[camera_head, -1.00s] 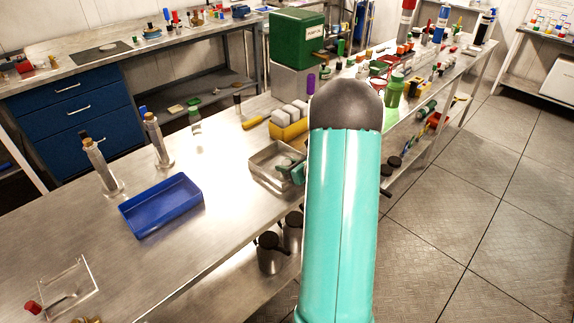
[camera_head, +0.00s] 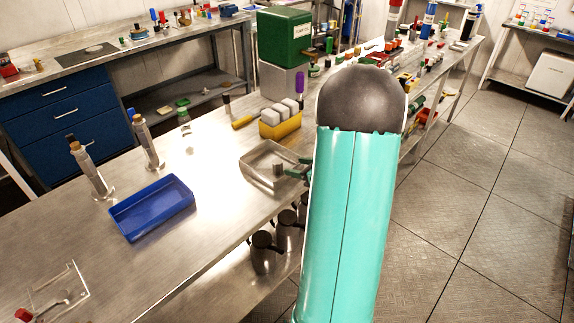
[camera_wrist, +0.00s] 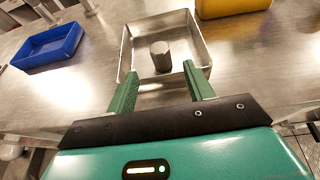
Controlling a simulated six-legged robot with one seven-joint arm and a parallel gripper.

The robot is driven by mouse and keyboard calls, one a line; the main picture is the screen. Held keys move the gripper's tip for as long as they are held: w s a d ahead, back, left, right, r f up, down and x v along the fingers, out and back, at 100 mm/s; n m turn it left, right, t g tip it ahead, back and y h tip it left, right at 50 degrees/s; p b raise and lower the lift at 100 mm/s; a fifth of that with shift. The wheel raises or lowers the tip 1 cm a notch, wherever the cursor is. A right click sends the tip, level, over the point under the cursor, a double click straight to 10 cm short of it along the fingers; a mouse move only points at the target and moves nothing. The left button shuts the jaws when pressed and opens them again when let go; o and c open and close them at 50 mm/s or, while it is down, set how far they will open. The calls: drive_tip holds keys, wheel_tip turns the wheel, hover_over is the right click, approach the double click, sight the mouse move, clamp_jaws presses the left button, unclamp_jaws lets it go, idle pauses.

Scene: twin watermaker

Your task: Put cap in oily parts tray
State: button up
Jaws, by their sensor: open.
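A grey, faceted cap (camera_wrist: 160,56) stands on the floor of a shallow square steel tray (camera_wrist: 126,52). In the head view the cap (camera_head: 278,169) shows inside the steel tray (camera_head: 256,176) at the bench's front edge. My gripper (camera_wrist: 161,68) is open, its two green fingers reaching over the tray's near rim. The fingertips are spread on the near side of the cap, with a gap on each side. In the head view my gripper (camera_head: 298,171) is partly hidden by my arm. I see no label on the steel tray.
A blue tray (camera_head: 150,209) lies empty to the left. A yellow holder with white blocks (camera_head: 281,122) stands behind the steel tray. Two metal cylinders (camera_head: 148,142) stand at the back left. Bare bench lies between the trays.

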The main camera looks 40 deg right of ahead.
drive_tip(key=a+r+n+g+y, duration=0.2)
drive_tip(key=a+r+n, duration=0.3)
drive_tip(key=a, duration=0.4)
drive_tip(key=s+a+r+n+g+y, duration=0.1)
drive_tip(key=a+r+n+g+y, duration=0.1)
drive_tip(key=a+n, duration=0.55)
drive_tip(key=a+r+n+g+y, duration=0.25)
drive_tip(key=a+r+n, duration=0.2)
drive_tip(key=a, duration=0.55)
drive_tip(key=s+a+r+n+h, duration=0.2)
drive_tip(key=s+a+n, duration=0.3)
drive_tip(key=n, duration=0.4)
drive_tip(key=s+a+r+n+g+h, duration=0.1)
drive_tip(key=s+a+r+n+h, duration=0.2)
drive_tip(key=n, duration=0.6)
drive_tip(key=s+a+h, duration=0.2)
drive_tip(key=s+a, duration=0.1)
drive_tip(key=s, duration=0.1)
drive_tip(key=shift+r, duration=0.3)
